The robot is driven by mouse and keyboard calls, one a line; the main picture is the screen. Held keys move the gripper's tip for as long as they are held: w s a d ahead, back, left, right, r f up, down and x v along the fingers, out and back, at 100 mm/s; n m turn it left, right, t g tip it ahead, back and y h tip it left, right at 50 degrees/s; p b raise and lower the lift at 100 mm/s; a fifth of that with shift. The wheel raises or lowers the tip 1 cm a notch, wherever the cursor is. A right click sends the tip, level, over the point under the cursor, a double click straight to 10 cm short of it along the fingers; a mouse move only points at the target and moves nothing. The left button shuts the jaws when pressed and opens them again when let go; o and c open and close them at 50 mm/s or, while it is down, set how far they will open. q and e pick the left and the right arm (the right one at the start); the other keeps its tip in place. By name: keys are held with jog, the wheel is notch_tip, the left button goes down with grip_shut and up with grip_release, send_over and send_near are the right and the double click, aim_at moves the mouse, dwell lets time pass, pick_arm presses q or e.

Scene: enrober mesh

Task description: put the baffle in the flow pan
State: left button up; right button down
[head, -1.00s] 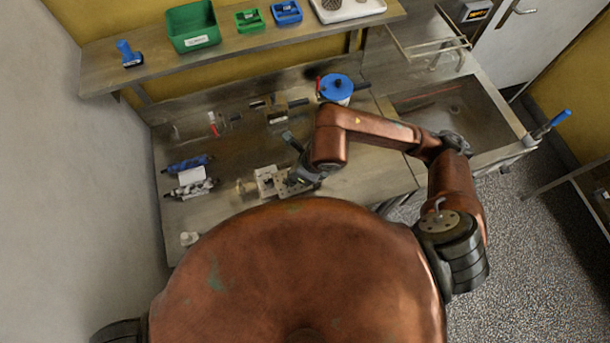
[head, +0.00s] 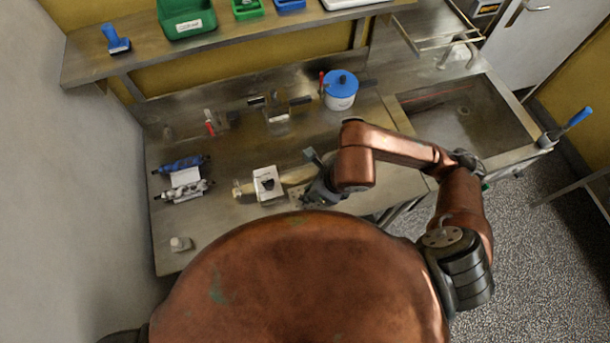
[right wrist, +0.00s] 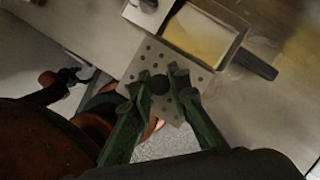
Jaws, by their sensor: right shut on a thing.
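The baffle (right wrist: 158,75) is a flat pale metal plate with small round holes and a dark knob. My right gripper (right wrist: 160,86) is shut on the knob and holds the plate. In the head view the right gripper (head: 309,194) covers part of the baffle (head: 297,199). The flow pan (right wrist: 240,50), shallow with a yellowish inside and a dark handle, lies just beyond the plate in the right wrist view. In the head view the pan (head: 297,174) is partly hidden by my arm. What looks like my left gripper (right wrist: 70,77) is small and dark at the left.
A white block with a dark piece on top (head: 267,186) stands beside the pan. Rollers (head: 184,178), a blue-lidded pot (head: 340,92) and a small white item (head: 180,244) stand around. The sink (head: 460,112) is at the right. The front-left bench is mostly clear.

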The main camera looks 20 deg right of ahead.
jog(key=shift+w+d+f+b, duration=0.1)
jog(key=shift+w+f+b, duration=0.4)
jog(key=shift+b, duration=0.85)
jog(key=shift+w+f+b, duration=0.3)
jog(key=shift+w+b, duration=0.35)
jog(key=shift+b, duration=0.65)
jog(key=w+f, duration=0.4)
jog(key=w, duration=0.1)
jog(key=w+f, duration=0.1)
jog(key=w, duration=0.2)
jog(key=shift+d+f, duration=0.3)
jog(key=shift+f, duration=0.1)
jog(key=shift+w+f, duration=0.55)
jog(key=shift+f, duration=0.1)
notch_tip(320, 180, down, 3)
jog(key=shift+w+f, duration=0.15)
jog(key=c, duration=2)
grip_release()
jog(key=shift+c, duration=0.2)
jog(key=shift+o, duration=1)
